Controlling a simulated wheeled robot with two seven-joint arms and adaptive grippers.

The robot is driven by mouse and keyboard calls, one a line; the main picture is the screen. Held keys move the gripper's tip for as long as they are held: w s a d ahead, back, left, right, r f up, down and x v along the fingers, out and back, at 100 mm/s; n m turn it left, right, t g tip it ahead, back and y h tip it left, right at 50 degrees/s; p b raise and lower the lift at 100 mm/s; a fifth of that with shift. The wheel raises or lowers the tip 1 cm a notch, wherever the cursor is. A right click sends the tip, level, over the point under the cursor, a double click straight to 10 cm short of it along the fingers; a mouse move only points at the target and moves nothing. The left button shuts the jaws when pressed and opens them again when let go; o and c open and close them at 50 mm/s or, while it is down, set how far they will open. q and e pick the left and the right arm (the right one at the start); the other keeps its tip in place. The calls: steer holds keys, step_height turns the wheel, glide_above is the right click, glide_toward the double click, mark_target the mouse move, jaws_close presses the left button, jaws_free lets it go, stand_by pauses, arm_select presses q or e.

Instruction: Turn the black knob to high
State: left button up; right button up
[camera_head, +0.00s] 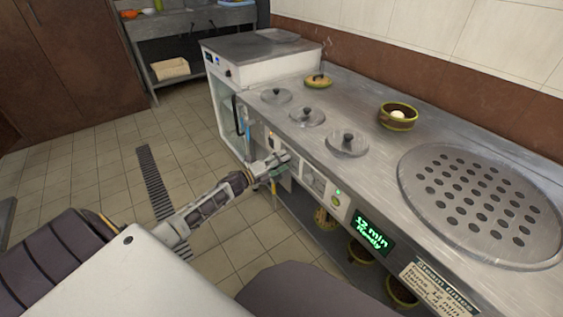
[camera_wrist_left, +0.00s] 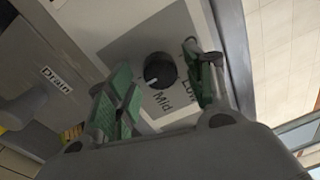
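The black knob (camera_wrist_left: 160,70) sits on a grey plate on the counter's front panel in the left wrist view. A white pointer mark shows on its lower-left side. The labels "Mid" (camera_wrist_left: 163,102) and "Low" (camera_wrist_left: 190,90) are readable; no "High" label is visible. My left gripper (camera_wrist_left: 162,88) is open, its green-padded fingers on either side of the knob, with gaps visible between pads and knob. In the head view my left gripper (camera_head: 281,164) is at the counter's front face and the knob cannot be made out. My right gripper is not in view.
A "Drain" label (camera_wrist_left: 60,80) is left of the knob plate. The steel counter (camera_head: 375,140) carries several lids, a bowl (camera_head: 398,116) and a perforated steamer plate (camera_head: 480,205). A green display (camera_head: 374,235) reads "12 min Ready".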

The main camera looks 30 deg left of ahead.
arm_select(q)
steer(key=shift+a, duration=0.15)
steer(key=v, duration=1.2)
stand_by(0.8)
stand_by(0.7)
